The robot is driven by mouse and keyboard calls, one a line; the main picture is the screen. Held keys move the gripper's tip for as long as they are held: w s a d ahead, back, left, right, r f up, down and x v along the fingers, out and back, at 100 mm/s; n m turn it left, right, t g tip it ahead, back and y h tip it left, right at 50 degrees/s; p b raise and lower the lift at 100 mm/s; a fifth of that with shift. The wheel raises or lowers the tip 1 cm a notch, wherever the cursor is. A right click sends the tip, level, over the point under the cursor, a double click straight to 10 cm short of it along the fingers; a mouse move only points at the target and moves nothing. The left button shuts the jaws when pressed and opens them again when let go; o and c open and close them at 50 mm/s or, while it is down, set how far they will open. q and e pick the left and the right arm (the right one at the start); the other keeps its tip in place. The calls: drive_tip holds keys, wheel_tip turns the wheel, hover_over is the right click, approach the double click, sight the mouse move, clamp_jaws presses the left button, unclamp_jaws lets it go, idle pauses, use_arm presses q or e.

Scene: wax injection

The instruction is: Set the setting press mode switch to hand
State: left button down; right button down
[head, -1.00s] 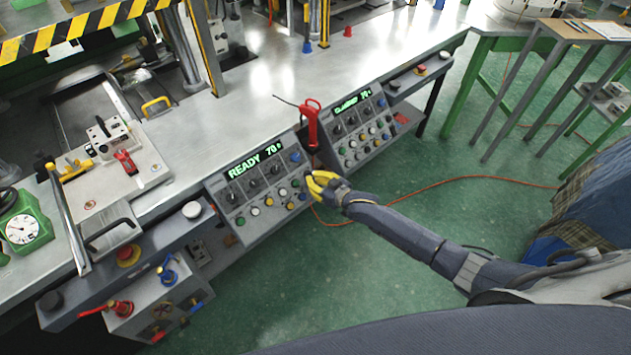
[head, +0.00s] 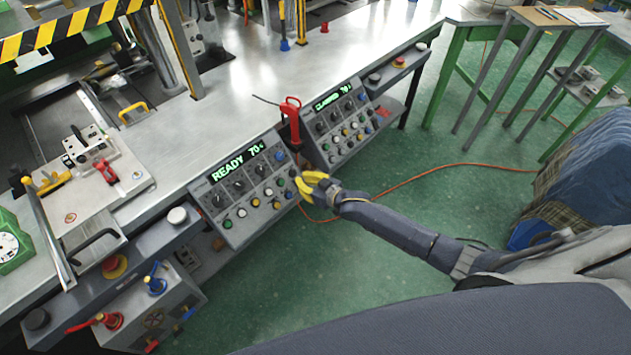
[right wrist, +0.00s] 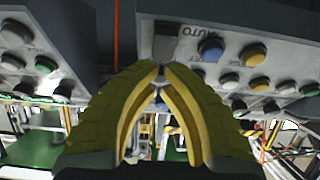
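Two sloped grey control panels sit on the bench front: one reads READY 70 (head: 243,185), the other seems to read CLAMPED 70 (head: 342,124). Which belongs to the setting press I cannot tell. Both carry dark knobs and coloured buttons. My right gripper (head: 309,184) is in front of the gap between the panels, by the lower right corner of the READY panel. In the right wrist view its yellow fingertips (right wrist: 161,70) come together with nothing between them. Just beyond them is a panel edge with an AUTO label (right wrist: 188,31); the switch position is not readable. My left gripper is not in view.
A red-handled tool (head: 291,118) stands upright between the panels. An orange cable (head: 420,177) runs over the green floor. A red emergency button (head: 115,266) and a grey valve box (head: 150,315) are at lower left.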

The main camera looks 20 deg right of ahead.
drive_tip(key=s+d+r, duration=0.4)
drive_tip(key=s+r, duration=0.4)
drive_tip(key=s, duration=0.1)
drive_tip(key=shift+d+r, duration=0.25)
drive_tip(key=shift+d, duration=0.05)
idle(0.4)
